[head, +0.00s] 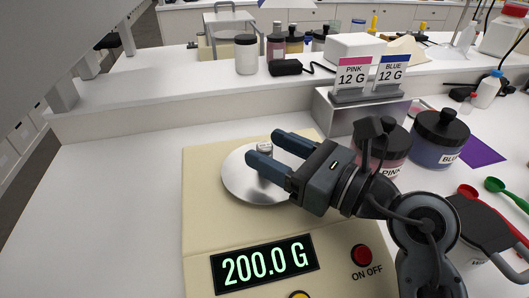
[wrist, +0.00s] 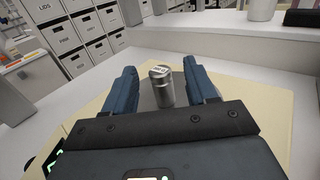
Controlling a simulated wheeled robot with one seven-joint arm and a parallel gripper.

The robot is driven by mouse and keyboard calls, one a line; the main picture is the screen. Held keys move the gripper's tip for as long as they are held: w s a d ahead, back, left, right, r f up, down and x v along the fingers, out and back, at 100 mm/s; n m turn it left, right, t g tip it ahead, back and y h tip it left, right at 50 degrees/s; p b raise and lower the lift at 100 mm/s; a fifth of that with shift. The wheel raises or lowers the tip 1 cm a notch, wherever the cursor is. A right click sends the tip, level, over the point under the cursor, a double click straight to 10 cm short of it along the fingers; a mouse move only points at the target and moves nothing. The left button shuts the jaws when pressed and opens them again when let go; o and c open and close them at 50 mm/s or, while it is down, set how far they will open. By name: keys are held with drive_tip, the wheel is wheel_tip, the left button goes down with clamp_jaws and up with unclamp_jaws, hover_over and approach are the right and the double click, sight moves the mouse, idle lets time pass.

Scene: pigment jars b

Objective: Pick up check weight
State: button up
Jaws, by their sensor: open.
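The check weight (head: 265,149) is a small silver cylinder standing upright on the round metal pan (head: 237,180) of the cream scale (head: 205,225). The scale display (head: 265,263) reads 200.0 G. My gripper (head: 269,151) is open, with its two blue fingers on either side of the weight. In the wrist view the weight (wrist: 162,86) stands between the fingertips, with a visible gap to each finger. In the head view the near finger hides the lower part of the weight.
A pink jar (head: 383,150) and a blue jar (head: 438,140) stand to the right, near red and green scoops (head: 497,187). A sign stand (head: 362,105) with PINK 12 G and BLUE 12 G cards is behind. The bench left of the scale is clear.

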drive_tip(key=shift+w+a, duration=0.15)
clamp_jaws()
idle(0.4)
